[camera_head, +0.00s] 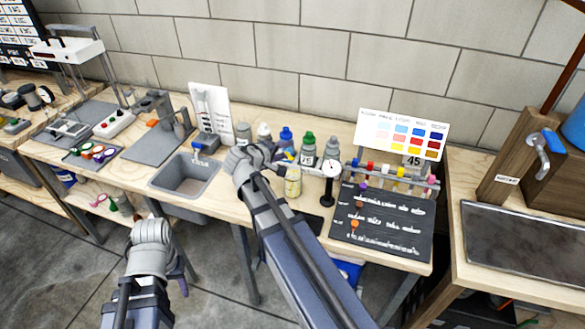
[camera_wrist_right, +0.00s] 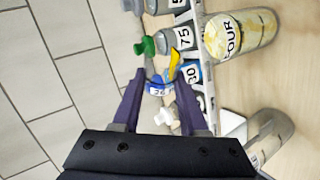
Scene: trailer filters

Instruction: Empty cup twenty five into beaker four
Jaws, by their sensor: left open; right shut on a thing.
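My right gripper (camera_wrist_right: 164,76) is shut on a small cup (camera_wrist_right: 159,90) with a blue label, which looks like cup twenty five; its number is hard to read. A yellow patch (camera_wrist_right: 175,66) shows at the cup, and I cannot tell if it is contents. Beaker four (camera_wrist_right: 240,36), clear glass marked FOUR with pale yellow contents, is apart from the fingers, to their right in the right wrist view. My left gripper (camera_head: 178,277) is open, low before the bench.
Capped bottles stand in a row behind, including a green-capped one (camera_head: 308,148) marked 75. Another glass vessel (camera_wrist_right: 268,137) is near beaker four. A sink (camera_head: 184,180) lies left, a dial gauge (camera_head: 330,171) and dark board (camera_head: 382,228) right.

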